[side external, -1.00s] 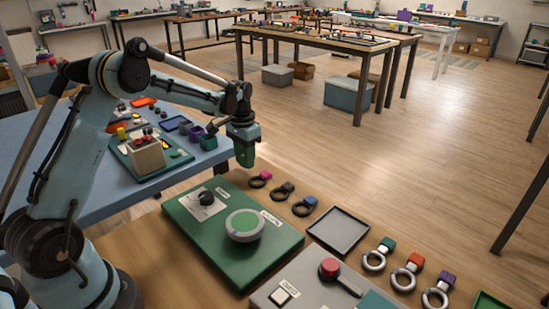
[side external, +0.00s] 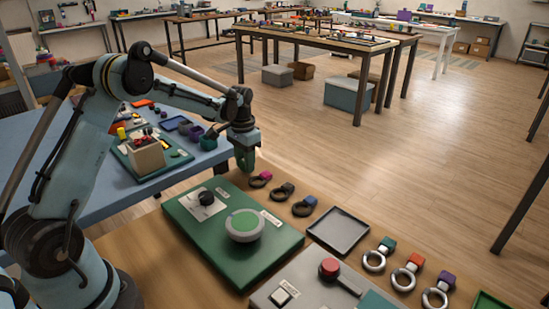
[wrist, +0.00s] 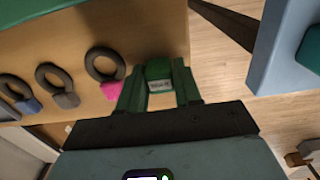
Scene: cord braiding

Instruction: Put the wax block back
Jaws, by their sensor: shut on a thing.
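My gripper (side external: 246,167) hangs just beyond the far edge of the green board, to the left of the pink-tagged ring. In the wrist view its two green fingers (wrist: 158,73) are shut on a small green block with a pale label (wrist: 159,86). I take this for the wax block, though the label is too small to read. The block is hidden or too dark to tell apart from the fingers in the side view. Whether it touches the table cannot be told.
A dark empty tray (side external: 338,232) lies further right.

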